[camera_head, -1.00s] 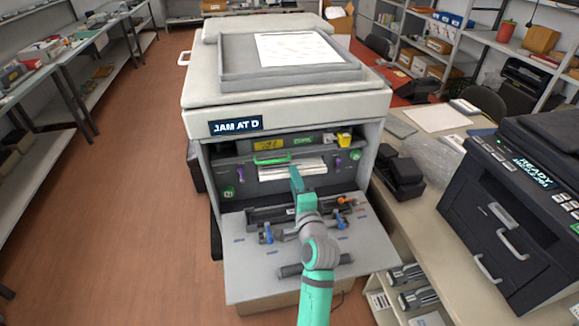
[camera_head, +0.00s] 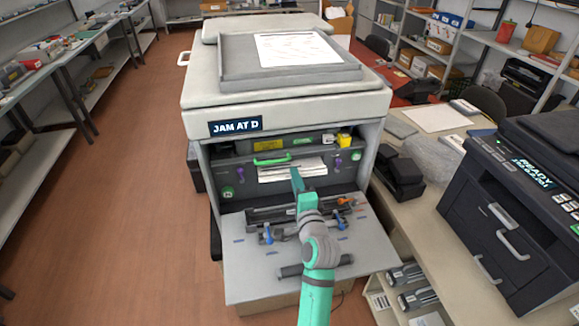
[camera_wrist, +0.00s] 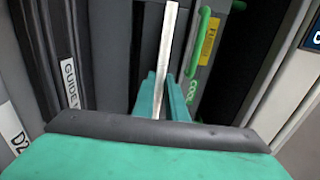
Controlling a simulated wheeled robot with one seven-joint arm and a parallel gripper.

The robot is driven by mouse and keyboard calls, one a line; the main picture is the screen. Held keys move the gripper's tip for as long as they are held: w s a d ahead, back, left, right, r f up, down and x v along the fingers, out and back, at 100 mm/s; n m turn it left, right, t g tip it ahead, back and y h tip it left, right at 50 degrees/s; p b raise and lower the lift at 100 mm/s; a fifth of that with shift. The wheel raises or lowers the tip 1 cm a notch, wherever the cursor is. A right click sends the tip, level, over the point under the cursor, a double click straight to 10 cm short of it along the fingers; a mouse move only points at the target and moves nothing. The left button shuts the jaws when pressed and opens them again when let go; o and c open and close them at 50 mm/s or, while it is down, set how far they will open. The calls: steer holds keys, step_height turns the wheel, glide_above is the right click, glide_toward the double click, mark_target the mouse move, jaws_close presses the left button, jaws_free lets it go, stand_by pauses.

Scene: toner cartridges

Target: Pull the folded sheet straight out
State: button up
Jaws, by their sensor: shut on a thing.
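The folded sheet (camera_head: 285,173) is a white, creased strip lying across the opening inside the printer, below a green handle. In the wrist view the sheet (camera_wrist: 168,50) shows edge-on as a thin pale strip running down between the fingers. My gripper (camera_head: 296,178) is at the sheet's front edge, right of its middle. In the wrist view my teal gripper (camera_wrist: 165,92) is shut on the sheet. The fingers and palm hide the gripped part. How far the sheet reaches into the machine cannot be seen.
The printer (camera_head: 290,100) reads "JAM AT D". Its front door (camera_head: 370,250) is folded down under my arm, with blue-levered parts on it. The green handle (camera_head: 272,161) is just above the sheet. A black printer (camera_head: 520,200) stands on the right-hand table.

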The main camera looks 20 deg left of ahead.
steer(key=shift+v, duration=1.2)
steer(key=shift+s+d+f, duration=0.1)
steer(key=shift+s+d, duration=0.15)
steer(key=shift+s, duration=0.3)
steer(key=shift+v, duration=1.05)
steer(key=shift+d, duration=0.15)
steer(key=shift+s, duration=0.1)
steer(key=shift+s+d+r, duration=0.55)
steer(key=shift+s+r, duration=0.3)
steer(key=shift+s+d+r, duration=0.55)
steer(key=shift+s+r, duration=0.25)
steer(key=shift+r, duration=0.05)
steer(key=shift+s+d+r, duration=0.55)
steer(key=shift+s+r, duration=0.3)
